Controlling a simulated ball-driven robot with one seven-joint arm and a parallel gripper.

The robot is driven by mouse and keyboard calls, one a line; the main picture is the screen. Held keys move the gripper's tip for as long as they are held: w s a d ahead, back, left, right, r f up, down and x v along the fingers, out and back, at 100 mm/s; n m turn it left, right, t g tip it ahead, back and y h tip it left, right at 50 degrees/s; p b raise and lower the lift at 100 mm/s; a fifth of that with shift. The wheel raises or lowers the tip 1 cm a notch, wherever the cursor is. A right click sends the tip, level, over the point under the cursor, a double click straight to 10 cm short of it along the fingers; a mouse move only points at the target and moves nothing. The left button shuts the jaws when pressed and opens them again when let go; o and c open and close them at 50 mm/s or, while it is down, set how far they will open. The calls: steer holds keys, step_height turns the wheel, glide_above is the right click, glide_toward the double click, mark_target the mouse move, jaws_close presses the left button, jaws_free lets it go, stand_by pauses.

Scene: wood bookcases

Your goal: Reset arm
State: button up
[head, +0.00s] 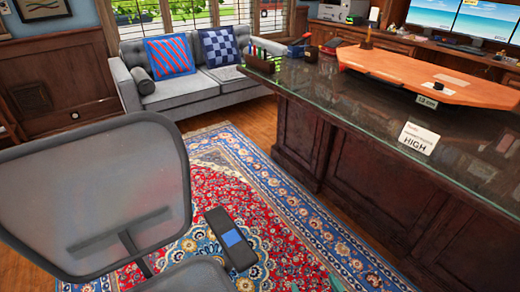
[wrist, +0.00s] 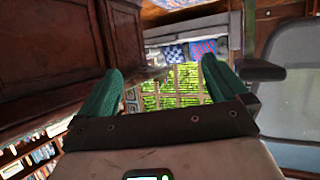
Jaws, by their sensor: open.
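My gripper (wrist: 162,85) shows in the wrist view with its two green fingers wide apart. It is open, and nothing is held between the fingers. The wrist view is turned over: the sofa (wrist: 195,48) and the bright window (wrist: 165,85) behind it show between and beyond the fingers. A dark wood front is on the left of that view, and a grey mesh chair (wrist: 300,100) is on the right.
The mesh chair (head: 85,200) stands close at left in the head view; a dark pad (head: 222,218) with a blue square is beside it. A glass-topped desk (head: 330,105) fills the right. The patterned rug (head: 290,240) between them is clear. The sofa (head: 180,95) stands behind.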

steer(key=s+d+m+g+h, duration=0.3)
steer(key=s+d+g, duration=0.5)
steer(key=s+d, duration=0.6)
steer(key=s+a+r+g, duration=0.15)
steer(key=s+g, duration=0.25)
steer(key=s, duration=0.8)
step_height(320, 180, up, 13)
steer(key=p, duration=1.3)
steer(key=shift+w+d+y, duration=0.2)
steer(key=shift+w+y, duration=0.1)
